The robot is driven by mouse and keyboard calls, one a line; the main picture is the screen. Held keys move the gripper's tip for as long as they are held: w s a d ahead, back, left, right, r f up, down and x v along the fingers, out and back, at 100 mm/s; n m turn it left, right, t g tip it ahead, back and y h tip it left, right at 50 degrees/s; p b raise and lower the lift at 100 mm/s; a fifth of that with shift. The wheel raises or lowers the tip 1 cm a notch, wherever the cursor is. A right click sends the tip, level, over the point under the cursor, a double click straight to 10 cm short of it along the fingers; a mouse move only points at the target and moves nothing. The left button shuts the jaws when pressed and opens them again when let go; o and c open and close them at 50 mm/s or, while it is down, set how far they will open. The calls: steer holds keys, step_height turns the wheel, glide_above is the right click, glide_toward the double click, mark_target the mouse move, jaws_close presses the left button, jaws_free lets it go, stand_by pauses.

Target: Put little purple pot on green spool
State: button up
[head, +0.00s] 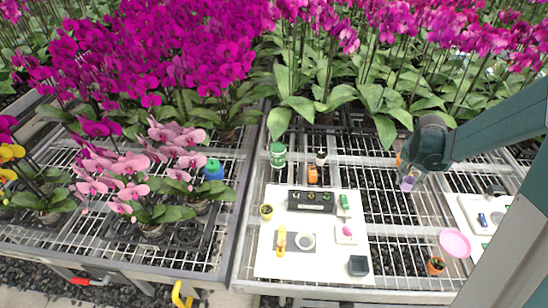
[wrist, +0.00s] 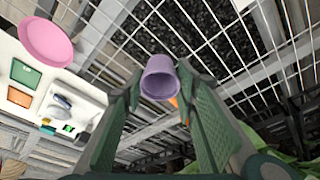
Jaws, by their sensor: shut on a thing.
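The little purple pot (head: 407,183) is in my gripper (head: 410,174), above the wire bench to the right of the white board. In the wrist view the purple pot (wrist: 159,78) sits between the two fingers of my gripper (wrist: 160,88), which are shut on it. It looks slightly tilted there. A green cylinder with pale ends (head: 277,155), which looks like the green spool, stands upright behind the white board's back left corner, well left of my gripper. Its top looks bare. The spool is not seen in the wrist view.
The white board (head: 350,262) holds several small items. A pink dish (head: 455,243) and orange pot (head: 436,266) are at the front right. An orange item (head: 312,175) and small dark bottle (head: 320,157) stand right of the spool. Orchids line the back.

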steer(key=w+a+r+n+y+p, duration=0.1)
steer(key=w+a+n, duration=0.3)
steer(key=a, duration=0.9)
steer(key=w+a+r+n+y+p, duration=0.1)
steer(key=w+a+r+n, duration=0.15)
steer(key=w+a, duration=0.7)
steer(key=w+a+r+n+p, duration=0.1)
steer(key=w+a+n, duration=0.15)
steer(key=a, duration=1.45)
steer(key=s+a+r+n+y, duration=0.1)
steer(key=s+a+n, duration=0.1)
steer(key=a, duration=1.1)
steer(key=s+a+r+n+p, duration=0.1)
steer(key=a+n, duration=0.3)
steer(key=a, duration=0.9)
steer(key=s+a+r+n+y+p, duration=0.1)
steer(key=s+a+n, duration=0.2)
steer(key=a, duration=1.1)
steer(key=shift+s+y, duration=0.15)
steer(key=shift+y, duration=0.15)
steer(key=shift+a+f, duration=0.1)
glide_toward(210, 162)
steer(key=shift+w+a+f, duration=0.4)
steer(key=shift+a, duration=0.1)
steer(key=shift+f, duration=0.1)
steer(key=shift+f, duration=1.75)
